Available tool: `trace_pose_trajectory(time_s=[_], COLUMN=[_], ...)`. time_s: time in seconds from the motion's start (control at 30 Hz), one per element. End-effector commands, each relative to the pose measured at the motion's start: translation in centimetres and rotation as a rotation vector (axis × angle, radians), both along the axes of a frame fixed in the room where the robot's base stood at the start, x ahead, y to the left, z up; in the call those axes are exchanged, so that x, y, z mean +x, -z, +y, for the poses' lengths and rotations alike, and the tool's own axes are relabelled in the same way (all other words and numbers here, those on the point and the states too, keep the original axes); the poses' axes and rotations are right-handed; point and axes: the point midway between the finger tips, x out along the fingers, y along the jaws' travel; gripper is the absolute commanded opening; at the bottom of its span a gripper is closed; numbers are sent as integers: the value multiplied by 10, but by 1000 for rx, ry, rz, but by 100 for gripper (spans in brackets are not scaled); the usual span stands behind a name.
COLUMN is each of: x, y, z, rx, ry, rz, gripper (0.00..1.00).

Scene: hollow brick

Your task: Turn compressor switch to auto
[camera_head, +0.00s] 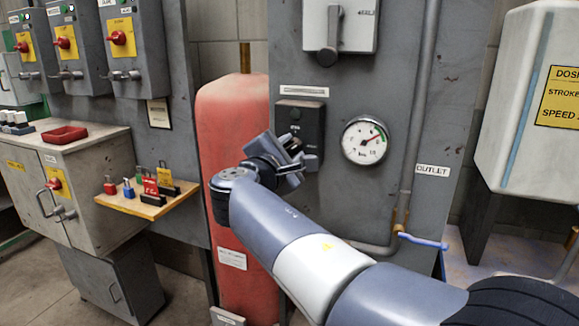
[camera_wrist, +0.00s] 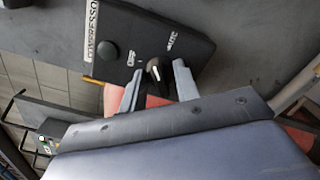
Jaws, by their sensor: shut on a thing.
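The compressor switch box (camera_head: 313,118) is a small black box on the grey panel, under a white label. In the wrist view the box (camera_wrist: 185,40) carries the COMPRESSOR label (camera_wrist: 92,35), a dark round lamp (camera_wrist: 107,50) and two small white markings, one seeming to read AUTO (camera_wrist: 172,40). The black switch knob (camera_wrist: 154,66) has a pale pointer mark; its exact setting is hard to tell. My gripper (camera_head: 308,160) is at the lower part of the box. In the wrist view its two fingers (camera_wrist: 156,80) are shut on the knob. The head view hides the knob.
A pressure gauge (camera_head: 365,140) sits right of the box, with a grey lever switch (camera_head: 340,30) above. A red tank (camera_head: 225,130) stands to the left, near a wooden shelf (camera_head: 150,203) with padlocks. A pipe (camera_head: 418,100) runs down the panel's right side.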

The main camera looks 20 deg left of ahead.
Motion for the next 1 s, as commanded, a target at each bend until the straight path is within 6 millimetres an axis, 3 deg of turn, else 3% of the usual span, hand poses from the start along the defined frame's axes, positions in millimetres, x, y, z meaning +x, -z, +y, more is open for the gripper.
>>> trace_pose_trajectory(time_s=[0.53,1.0], x=[0,0], y=[5,3], z=[0,0], rx=[476,652], ry=[0,2], rz=[-36,-50], gripper=[7,7])
